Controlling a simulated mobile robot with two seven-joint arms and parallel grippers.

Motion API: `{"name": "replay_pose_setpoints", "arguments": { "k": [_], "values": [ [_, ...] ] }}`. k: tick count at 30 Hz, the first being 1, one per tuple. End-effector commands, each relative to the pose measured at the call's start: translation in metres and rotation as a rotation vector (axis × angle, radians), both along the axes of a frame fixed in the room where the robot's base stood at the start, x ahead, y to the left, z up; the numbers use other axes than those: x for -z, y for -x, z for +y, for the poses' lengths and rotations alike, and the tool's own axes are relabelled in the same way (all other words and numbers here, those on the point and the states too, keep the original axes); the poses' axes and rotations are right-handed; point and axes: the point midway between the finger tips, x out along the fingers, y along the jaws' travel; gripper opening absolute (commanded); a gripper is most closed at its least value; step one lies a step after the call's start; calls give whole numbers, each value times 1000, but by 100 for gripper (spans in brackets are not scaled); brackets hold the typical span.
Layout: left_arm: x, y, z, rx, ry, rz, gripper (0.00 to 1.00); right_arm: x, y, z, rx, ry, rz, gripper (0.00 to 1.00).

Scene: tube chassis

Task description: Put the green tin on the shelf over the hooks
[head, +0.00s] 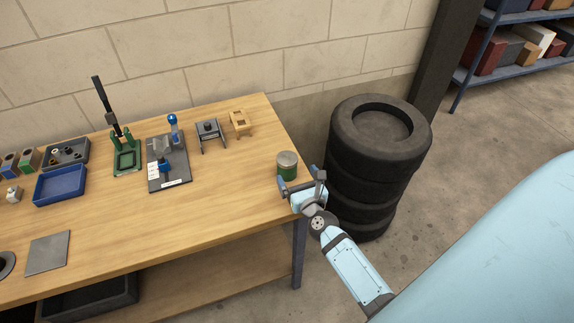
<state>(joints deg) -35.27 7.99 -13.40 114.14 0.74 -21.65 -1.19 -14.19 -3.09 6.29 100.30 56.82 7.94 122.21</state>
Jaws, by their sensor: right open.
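The green tin (287,170) stands upright near the right edge of the wooden workbench. It has a green side and a pale grey lid. My right gripper (301,181) is open at the tin's right side, with its fingers pointing towards it. One finger is close to the tin's lower right; I cannot tell whether it touches. My left gripper is not in view. No hooks, and no shelf over hooks, show in this view.
The workbench (220,200) carries a green press (126,155), a fixture plate (170,178), two small stands, and a blue tray (61,186). Stacked tyres (378,150) stand right of the bench. A metal rack with boxes (507,52) is at the far right.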

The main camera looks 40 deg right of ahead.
Motion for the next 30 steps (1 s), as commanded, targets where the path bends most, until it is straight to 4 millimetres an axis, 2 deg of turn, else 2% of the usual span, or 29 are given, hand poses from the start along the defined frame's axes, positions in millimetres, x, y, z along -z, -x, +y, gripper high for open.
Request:
{"name": "replay_pose_setpoints", "arguments": {
  "k": [3, 11, 16, 19, 22, 29, 30],
  "values": [
    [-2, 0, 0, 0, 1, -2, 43, 0, -21, -5, 0, 1, -1, 96],
    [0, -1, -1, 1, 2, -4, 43, 3, -40, -9, -1, 3, 1, 96],
    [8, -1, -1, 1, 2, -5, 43, 13, -64, -14, 0, 3, 0, 96],
    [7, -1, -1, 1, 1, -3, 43, 10, -77, -17, -1, 4, 0, 96],
    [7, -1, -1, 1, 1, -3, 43, 11, -83, -19, -1, 3, 2, 96],
    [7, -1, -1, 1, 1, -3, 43, 11, -84, -19, -1, 4, 2, 96],
    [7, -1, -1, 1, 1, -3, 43, 11, -84, -19, -1, 4, 2, 87]
  ]
}}
